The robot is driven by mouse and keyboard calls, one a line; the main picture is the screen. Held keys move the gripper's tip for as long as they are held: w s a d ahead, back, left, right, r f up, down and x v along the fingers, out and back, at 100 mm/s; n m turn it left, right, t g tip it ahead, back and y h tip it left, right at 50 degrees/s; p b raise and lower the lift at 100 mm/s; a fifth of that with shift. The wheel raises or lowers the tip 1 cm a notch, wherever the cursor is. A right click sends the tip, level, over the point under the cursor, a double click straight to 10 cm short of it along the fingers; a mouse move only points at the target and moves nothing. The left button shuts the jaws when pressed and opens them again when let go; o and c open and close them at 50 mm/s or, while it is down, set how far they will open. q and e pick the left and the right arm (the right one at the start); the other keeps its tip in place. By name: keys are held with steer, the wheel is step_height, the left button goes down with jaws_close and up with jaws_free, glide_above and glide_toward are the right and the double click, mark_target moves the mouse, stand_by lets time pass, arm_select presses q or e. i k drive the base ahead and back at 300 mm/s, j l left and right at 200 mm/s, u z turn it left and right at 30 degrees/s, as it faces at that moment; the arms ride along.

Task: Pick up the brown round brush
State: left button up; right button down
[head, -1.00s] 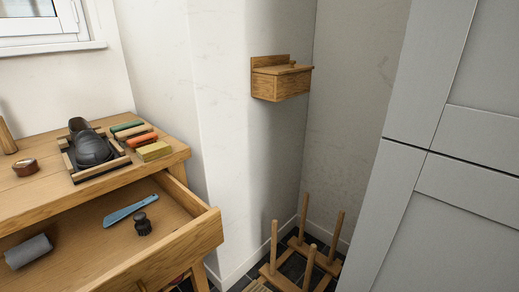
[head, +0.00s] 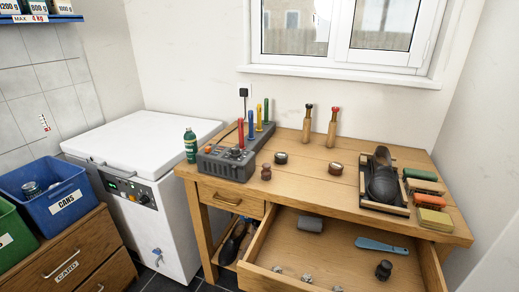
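A small brown round brush (head: 265,172) with a knob-like top stands on the wooden bench top (head: 310,185), near its front edge and just right of the grey holder. A similar, darker round brush (head: 384,269) stands in the open drawer (head: 330,240) below. Neither of my grippers shows in the head view.
A grey holder (head: 222,165) with coloured upright pieces stands left of the brush, a dark tin (head: 281,157) behind it. A shoe (head: 383,185) sits on a tray at right. The drawer juts out in front. A white chest freezer (head: 145,140) stands left.

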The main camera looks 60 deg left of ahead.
mark_target(266, 173)
steer(key=j+u, duration=0.1)
steer(key=u, duration=1.55)
steer(key=i+j+z, duration=0.2)
steer(key=z, duration=0.15)
steer(key=i+j+z, duration=0.1)
steer(key=j+z, duration=0.25)
steer(key=i+j+z, duration=0.1)
steer(key=j+z, duration=0.55)
steer(key=j, duration=0.2)
